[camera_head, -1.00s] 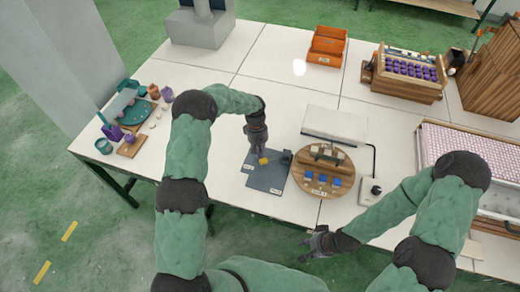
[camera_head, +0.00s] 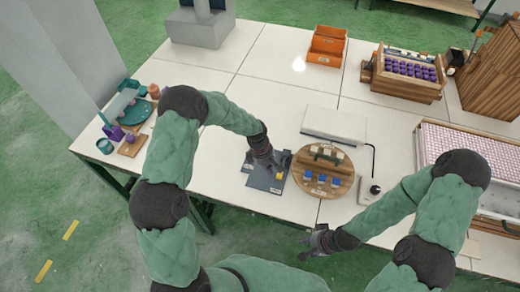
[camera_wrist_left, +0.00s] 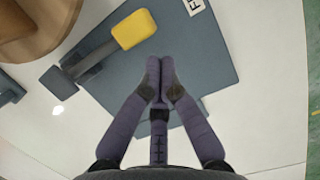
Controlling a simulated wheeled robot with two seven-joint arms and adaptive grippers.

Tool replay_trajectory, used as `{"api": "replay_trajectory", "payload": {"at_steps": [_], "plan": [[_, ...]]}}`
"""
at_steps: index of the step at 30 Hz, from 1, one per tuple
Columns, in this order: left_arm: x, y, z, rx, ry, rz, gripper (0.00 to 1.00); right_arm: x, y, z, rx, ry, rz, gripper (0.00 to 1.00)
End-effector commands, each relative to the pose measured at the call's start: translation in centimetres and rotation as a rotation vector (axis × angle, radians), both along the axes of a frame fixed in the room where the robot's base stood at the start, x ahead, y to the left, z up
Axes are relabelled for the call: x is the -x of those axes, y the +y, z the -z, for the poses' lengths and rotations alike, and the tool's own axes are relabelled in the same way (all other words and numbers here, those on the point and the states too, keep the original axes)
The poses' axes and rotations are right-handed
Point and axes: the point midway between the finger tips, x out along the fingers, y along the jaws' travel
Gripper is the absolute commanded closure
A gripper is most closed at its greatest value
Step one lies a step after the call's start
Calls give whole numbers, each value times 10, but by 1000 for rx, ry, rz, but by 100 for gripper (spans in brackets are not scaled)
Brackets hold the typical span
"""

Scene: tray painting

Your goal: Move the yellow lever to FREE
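The yellow lever handle (camera_head: 279,176) is on a grey plate (camera_head: 262,185) near the table's front edge. In the left wrist view the yellow handle (camera_wrist_left: 133,29) sits at the end of a dark bar running to a pivot (camera_wrist_left: 60,80). A white label (camera_wrist_left: 193,5) starting with "F" lies a little beyond the handle; the rest is cut off. My left gripper (camera_head: 274,168) is low over the plate. In its wrist view its fingertips (camera_wrist_left: 160,72) are together, empty, beside the handle. My right gripper (camera_head: 310,243) is off the table's front edge, too small to read.
A round wooden board (camera_head: 327,190) with blue blocks stands right of the plate. Behind it is a white box (camera_head: 334,124), and a small device with a black knob (camera_head: 369,190) is further right. An orange bin (camera_head: 326,46) stands at the back. The table left of the plate is clear.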

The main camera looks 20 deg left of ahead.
Motion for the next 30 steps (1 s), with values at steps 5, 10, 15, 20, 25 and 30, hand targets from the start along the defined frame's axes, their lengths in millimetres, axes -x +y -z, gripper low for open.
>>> {"api": "replay_trajectory", "payload": {"at_steps": [5, 10, 15, 20, 25, 30], "plan": [[4, -9, 0, 0, 0, -9, 100, 0, 0, 1, 0, 0, 0, 60], [6, -13, 0, 0, -1, -8, 100, 0, 0, 1, 0, 0, 0, 60], [6, -15, 0, 0, -1, -9, 100, 0, 0, 1, 0, 0, 0, 60], [6, -15, 0, 0, 0, -8, 100, 0, 0, 1, 0, 0, 0, 60], [6, -15, 0, 0, 0, -8, 100, 0, 0, 1, 0, 0, 0, 60], [6, -13, 0, 0, 0, -8, 100, 0, 0, 1, 0, 0, 0, 60]]}}
